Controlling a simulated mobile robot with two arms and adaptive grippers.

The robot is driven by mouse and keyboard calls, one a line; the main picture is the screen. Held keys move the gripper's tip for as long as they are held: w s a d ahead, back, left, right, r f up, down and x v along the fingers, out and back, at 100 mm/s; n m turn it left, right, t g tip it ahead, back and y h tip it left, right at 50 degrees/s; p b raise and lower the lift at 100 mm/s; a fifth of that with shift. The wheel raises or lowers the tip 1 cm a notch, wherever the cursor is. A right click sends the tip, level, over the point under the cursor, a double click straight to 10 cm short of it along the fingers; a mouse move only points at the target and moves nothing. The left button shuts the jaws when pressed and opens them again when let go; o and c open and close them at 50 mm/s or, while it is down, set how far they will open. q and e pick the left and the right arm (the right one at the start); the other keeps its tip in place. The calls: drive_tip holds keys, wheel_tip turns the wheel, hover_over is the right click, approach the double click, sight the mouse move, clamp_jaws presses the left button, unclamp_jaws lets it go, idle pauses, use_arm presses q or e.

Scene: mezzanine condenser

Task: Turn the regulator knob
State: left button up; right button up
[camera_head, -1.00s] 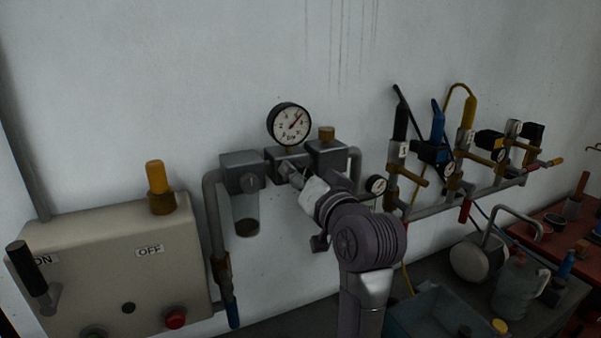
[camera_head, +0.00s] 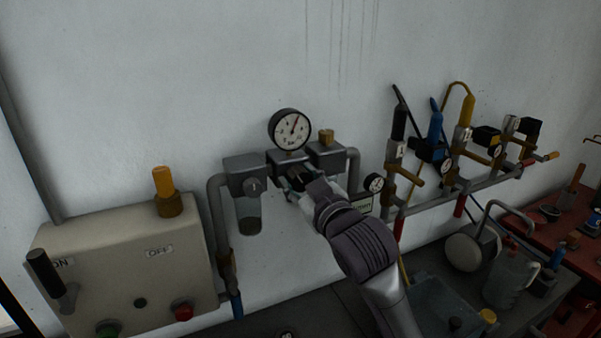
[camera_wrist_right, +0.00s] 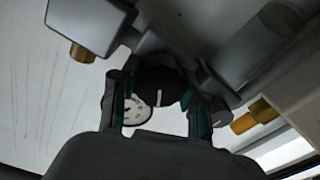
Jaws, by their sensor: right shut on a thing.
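The regulator is a grey block (camera_head: 287,162) on the wall pipe, with a round white gauge (camera_head: 290,129) on top. Its black knob (camera_wrist_right: 160,86), with a white mark, shows in the right wrist view between my fingers. In the head view my gripper mostly hides the knob. My right gripper (camera_head: 298,182) reaches up to the regulator's front from the lower right. In the wrist view its green-padded fingers (camera_wrist_right: 158,104) are shut on the knob, one on each side. My left gripper is not in view.
A grey filter with a clear bowl (camera_head: 248,213) hangs left of the regulator. A brass-capped block (camera_head: 327,155) sits close on the right. Valves and a pipe manifold (camera_head: 455,200) run further right. A beige switch box (camera_head: 125,265) is at lower left.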

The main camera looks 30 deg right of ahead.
sight(293, 125)
drive_tip(key=shift+n+p, duration=0.35)
drive_tip(key=shift+n, duration=0.45)
drive_tip(key=o, duration=1.1)
drive_tip(key=shift+w, duration=0.1)
drive_tip(key=shift+r, duration=0.15)
wheel_tip(293, 125, up, 10)
drive_tip(key=shift+f, duration=0.2)
